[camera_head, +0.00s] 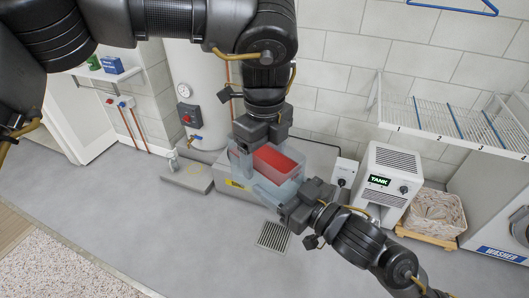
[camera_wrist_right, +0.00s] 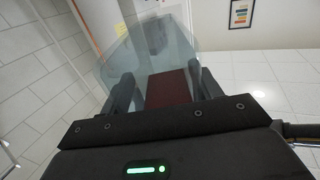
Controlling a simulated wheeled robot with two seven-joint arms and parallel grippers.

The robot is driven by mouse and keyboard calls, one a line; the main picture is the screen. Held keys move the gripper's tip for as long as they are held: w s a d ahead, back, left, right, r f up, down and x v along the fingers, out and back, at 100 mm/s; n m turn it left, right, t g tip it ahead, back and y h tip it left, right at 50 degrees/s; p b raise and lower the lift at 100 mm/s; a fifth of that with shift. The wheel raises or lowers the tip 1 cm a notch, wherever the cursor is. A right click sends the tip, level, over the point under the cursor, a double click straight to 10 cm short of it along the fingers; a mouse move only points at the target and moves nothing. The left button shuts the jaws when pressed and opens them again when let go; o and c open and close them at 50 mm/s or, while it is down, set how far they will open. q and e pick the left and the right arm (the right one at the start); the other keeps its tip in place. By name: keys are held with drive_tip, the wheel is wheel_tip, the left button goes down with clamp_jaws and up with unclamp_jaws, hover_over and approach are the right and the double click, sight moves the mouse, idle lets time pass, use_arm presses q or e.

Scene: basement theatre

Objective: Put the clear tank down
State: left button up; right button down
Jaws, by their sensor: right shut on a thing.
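The clear tank (camera_head: 292,186) is a see-through bluish box with a red block or panel (camera_head: 278,160) showing in it. It is over a low grey plinth (camera_head: 225,197) in the head view; I cannot tell whether they touch. My right gripper (camera_head: 277,196) is shut on the tank at its near right side. My left gripper (camera_head: 258,146) is at the tank's far side, its fingertips partly hidden, so its jaw state is unclear. In the right wrist view the tank (camera_wrist_right: 150,45) extends beyond the right gripper's fingers (camera_wrist_right: 165,90), with dark red between them.
A white machine with a lit TANK display (camera_head: 390,183) stands right of the plinth. A basket (camera_head: 436,211) and washer (camera_head: 500,225) are farther right. A wire shelf (camera_head: 450,122) hangs above. A boiler (camera_head: 200,85) stands behind. A floor drain (camera_head: 273,236) lies in front on clear floor.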

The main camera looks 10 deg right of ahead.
use_arm(q)
drive_tip(key=c, duration=0.7)
drive_tip(key=shift+c, duration=0.3)
use_arm(e)
drive_tip(key=shift+c, duration=1.2)
unclamp_jaws()
